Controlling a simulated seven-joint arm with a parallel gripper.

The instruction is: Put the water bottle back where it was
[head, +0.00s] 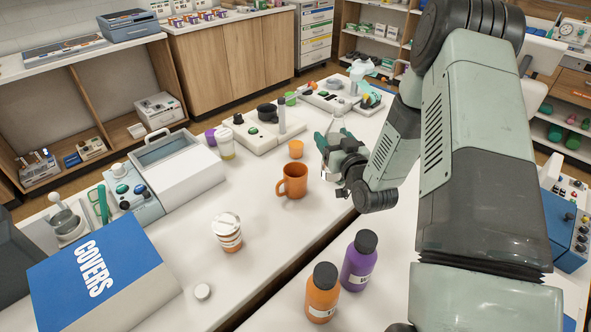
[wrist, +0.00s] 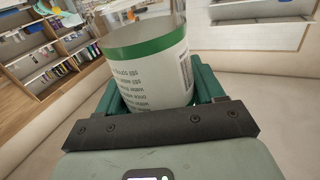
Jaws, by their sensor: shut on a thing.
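My gripper (head: 331,141) is above the far right part of the white table, behind and to the right of the orange mug. In the wrist view its green fingers are shut around the water bottle (wrist: 150,72), which has a clear upper part and a white label with a green band and small print. The print reads upside down in that view. In the head view the held bottle is mostly hidden by my gripper, and I cannot tell whether its base touches the table.
An orange mug (head: 292,182) and small orange cup (head: 296,149) stand close to my gripper. A pill jar (head: 227,232), an orange bottle (head: 322,293) and a purple bottle (head: 358,261) stand nearer. Consoles (head: 262,130) line the back. The table between mug and pill jar is clear.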

